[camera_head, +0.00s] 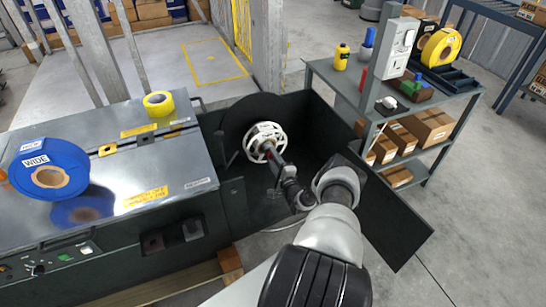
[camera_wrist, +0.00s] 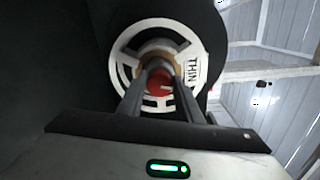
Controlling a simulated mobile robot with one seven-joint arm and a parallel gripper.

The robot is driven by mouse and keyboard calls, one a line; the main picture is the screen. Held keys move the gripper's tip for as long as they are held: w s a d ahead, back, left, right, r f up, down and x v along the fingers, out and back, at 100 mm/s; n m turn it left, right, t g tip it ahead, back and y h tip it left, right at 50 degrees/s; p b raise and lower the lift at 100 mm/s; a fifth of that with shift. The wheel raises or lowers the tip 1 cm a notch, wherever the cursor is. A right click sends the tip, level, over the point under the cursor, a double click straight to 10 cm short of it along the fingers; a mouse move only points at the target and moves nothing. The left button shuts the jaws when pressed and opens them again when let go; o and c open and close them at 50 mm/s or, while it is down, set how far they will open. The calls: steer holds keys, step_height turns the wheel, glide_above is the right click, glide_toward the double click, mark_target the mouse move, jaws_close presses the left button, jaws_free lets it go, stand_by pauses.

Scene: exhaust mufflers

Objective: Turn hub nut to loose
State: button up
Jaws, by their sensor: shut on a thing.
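The hub nut (camera_wrist: 158,82) is a red piece at the centre of a white spoked hub in the wrist view. The white hub (camera_head: 258,138) is mounted against a black disc (camera_head: 240,112) inside the open dark compartment of the machine. My gripper (camera_wrist: 160,78) reaches straight to the hub centre, its two dark fingers on either side of the red nut and shut on it. In the head view my gripper (camera_head: 271,151) meets the hub from the right. The fingers hide part of the nut and hub. The hub carries the word THIN in the wrist view.
A steel-topped machine (camera_head: 100,165) stands at left with a blue WIDE tape roll (camera_head: 75,162) and a yellow roll (camera_head: 158,103) on it. A dark open panel (camera_head: 400,222) lies right of my arm. A shelf cart (camera_head: 440,97) with boxes stands at upper right.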

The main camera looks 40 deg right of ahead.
steer(key=shift+s+f+n, duration=0.1)
steer(key=shift+n, duration=1.2)
steer(key=o, duration=1)
steer(key=shift+o, duration=0.2)
steer(key=shift+p, duration=0.3)
steer(key=p+v, duration=0.4)
steer(key=v, duration=1.3)
steer(key=shift+s+p, duration=0.2)
steer(key=shift+p, duration=0.15)
steer(key=shift+d+n, duration=0.1)
steer(key=shift+n, duration=0.2)
